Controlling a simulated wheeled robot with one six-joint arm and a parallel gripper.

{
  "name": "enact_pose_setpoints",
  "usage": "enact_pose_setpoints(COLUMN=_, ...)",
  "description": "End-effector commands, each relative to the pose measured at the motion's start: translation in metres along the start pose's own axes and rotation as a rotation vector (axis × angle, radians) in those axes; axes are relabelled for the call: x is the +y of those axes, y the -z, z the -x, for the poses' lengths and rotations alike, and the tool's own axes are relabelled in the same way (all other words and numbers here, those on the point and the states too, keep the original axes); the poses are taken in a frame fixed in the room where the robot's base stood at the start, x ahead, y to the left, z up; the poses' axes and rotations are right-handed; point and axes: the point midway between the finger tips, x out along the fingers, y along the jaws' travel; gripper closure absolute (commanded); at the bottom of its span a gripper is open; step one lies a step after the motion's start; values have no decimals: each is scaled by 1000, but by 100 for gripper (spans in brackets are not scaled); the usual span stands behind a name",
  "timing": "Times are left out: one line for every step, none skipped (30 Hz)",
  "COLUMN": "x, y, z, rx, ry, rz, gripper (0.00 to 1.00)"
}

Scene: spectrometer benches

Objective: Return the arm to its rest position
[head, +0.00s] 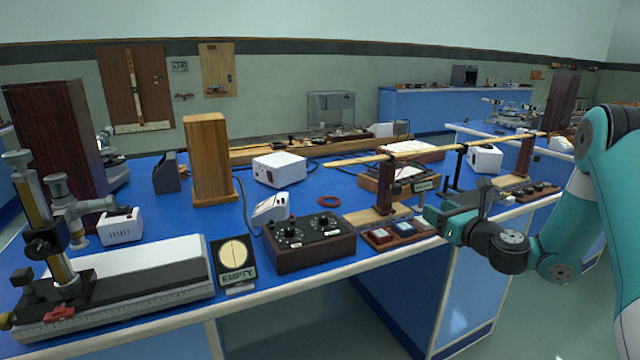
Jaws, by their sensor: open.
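My teal and dark grey arm comes in from the right edge and is bent, with its wrist low over the front edge of the blue bench (330,268). My gripper (436,218) points left, close to a small wooden tray of coloured blocks (398,236) at the bench's front edge. It is open, and I see nothing held in it. Its fingertips are small and partly hidden, so I cannot tell the exact gap to the tray.
A dark control box with knobs (308,243) and an EMPTY sign (233,262) stand left of the tray. A long wooden rail (400,153) on posts runs behind my gripper. A brass and black instrument (110,285) fills the front left. The floor right of the bench is clear.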

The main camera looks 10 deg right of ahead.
Motion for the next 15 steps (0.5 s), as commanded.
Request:
enact_pose_setpoints(x=3, y=-3, z=-1, rx=1, ry=-9, rz=12, gripper=49)
enact_pose_setpoints(x=7, y=-6, z=-2, rx=3, ry=-22, rz=27, gripper=49)
enact_pose_setpoints(x=16, y=-12, z=-4, rx=6, ry=-50, rz=63, gripper=49)
enact_pose_setpoints(x=25, y=-18, z=-6, rx=12, ry=-78, rz=101, gripper=49)
enact_pose_setpoints(x=38, y=-25, z=-9, rx=17, ry=-116, rz=151, gripper=49)
enact_pose_setpoints(x=58, y=-37, z=-11, rx=25, ry=-177, rz=234, gripper=49)
enact_pose_setpoints(x=76, y=-46, z=-13, rx=29, ry=-233, rz=310, gripper=49)
enact_pose_setpoints(x=96, y=-56, z=-13, rx=32, ry=-295, rz=394, gripper=49)
enact_pose_setpoints(x=125, y=-70, z=-11, rx=32, ry=-388, rz=520, gripper=49)
enact_pose_setpoints(x=148, y=-80, z=-7, rx=28, ry=-463, rz=622, gripper=49)
enact_pose_setpoints(x=171, y=-88, z=-2, rx=22, ry=-539, rz=725, gripper=49)
enact_pose_setpoints(x=200, y=-99, z=8, rx=6, ry=-644, rz=867, gripper=49)
enact_pose_setpoints(x=222, y=-108, z=17, rx=-11, ry=-723, rz=975, gripper=49)
enact_pose_setpoints(x=243, y=-115, z=28, rx=-32, ry=-806, rz=1084, gripper=49)
enact_pose_setpoints(x=268, y=-124, z=46, rx=-69, ry=-918, rz=1232, gripper=49)
